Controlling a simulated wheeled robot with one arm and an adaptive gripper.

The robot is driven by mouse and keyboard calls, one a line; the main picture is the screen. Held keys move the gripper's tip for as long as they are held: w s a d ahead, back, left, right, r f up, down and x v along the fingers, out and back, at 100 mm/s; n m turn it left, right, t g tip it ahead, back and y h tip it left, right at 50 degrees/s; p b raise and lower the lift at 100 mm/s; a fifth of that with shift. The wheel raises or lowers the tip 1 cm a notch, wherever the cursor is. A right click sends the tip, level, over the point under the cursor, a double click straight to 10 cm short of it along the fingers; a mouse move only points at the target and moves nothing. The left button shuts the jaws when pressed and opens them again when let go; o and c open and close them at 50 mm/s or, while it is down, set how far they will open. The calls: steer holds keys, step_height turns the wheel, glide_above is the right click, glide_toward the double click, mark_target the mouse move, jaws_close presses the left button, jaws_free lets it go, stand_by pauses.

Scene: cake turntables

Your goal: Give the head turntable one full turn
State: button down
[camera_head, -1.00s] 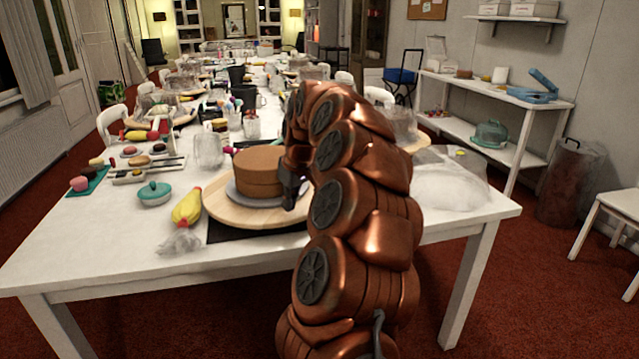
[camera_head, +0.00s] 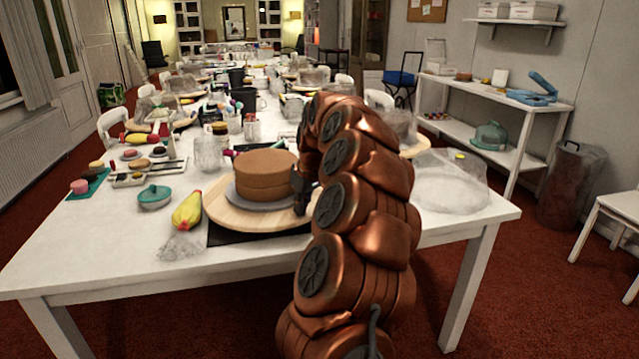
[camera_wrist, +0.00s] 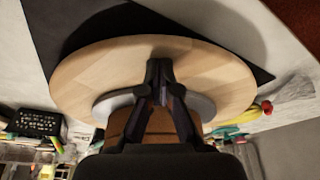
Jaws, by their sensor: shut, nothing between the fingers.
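The head turntable (camera_head: 222,214) is a round light-wood disc near the front edge of the long white table. A grey board (camera_head: 236,197) lies on it and bears a brown layered cake (camera_head: 264,174). My gripper (camera_head: 301,205) is at the right side of the turntable, beside the cake, with its fingers together and empty. In the wrist view the shut fingertips (camera_wrist: 159,66) appear over the wooden disc (camera_wrist: 210,70), near the grey board's edge. I cannot tell whether they touch the wood. My arm hides the area just right of the turntable.
A dark mat (camera_head: 225,236) lies under the turntable. A clear plastic cover (camera_head: 450,182) is at the right. More cake tools fill the table behind.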

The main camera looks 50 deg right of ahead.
steer(key=shift+s+d+f+p, duration=0.1)
steer(key=shift+s+d+p, duration=0.1)
steer(key=shift+d, duration=0.5)
steer(key=shift+s+d+p, duration=0.2)
steer(key=shift+d, duration=0.5)
steer(key=d+p, duration=0.2)
steer(key=d, duration=0.1)
steer(key=d+p, duration=0.1)
steer(key=p, duration=0.1)
steer(key=shift+w+d+r, duration=0.2)
steer(key=shift+w+d, duration=0.1)
steer(key=shift+d, duration=0.1)
steer(key=shift+w+d+f+p, duration=0.1)
steer(key=shift+d+p, duration=0.35)
steer(key=shift+d, duration=0.3)
